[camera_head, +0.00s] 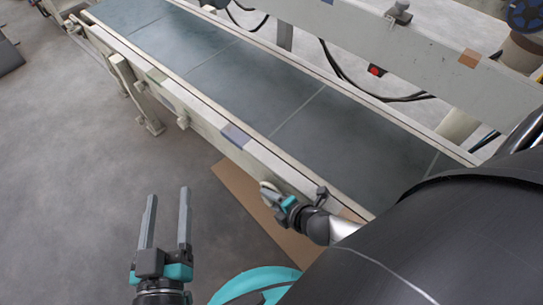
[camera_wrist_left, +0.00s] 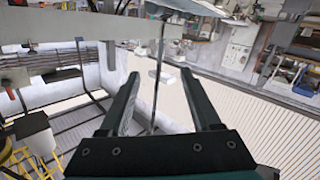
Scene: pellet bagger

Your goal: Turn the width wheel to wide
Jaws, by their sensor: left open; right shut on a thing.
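A small pale round wheel (camera_head: 264,185), likely the width wheel, is on the near side of the conveyor, low in the middle of the head view. My right gripper (camera_head: 272,194) is shut on it and hides part of it. Any markings for wide or narrow are too small to read. My left gripper (camera_head: 168,192) is open and empty, pointing up the picture over the floor, left of the wheel and apart from the conveyor. Its two spread fingers also show in the left wrist view (camera_wrist_left: 160,82), with nothing held between them.
The conveyor (camera_head: 230,75) with its dark green belt runs from upper left to lower right, with pale side rails. A brown mat (camera_head: 236,185) lies on the floor below it. A red button (camera_head: 375,71) is beyond the belt.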

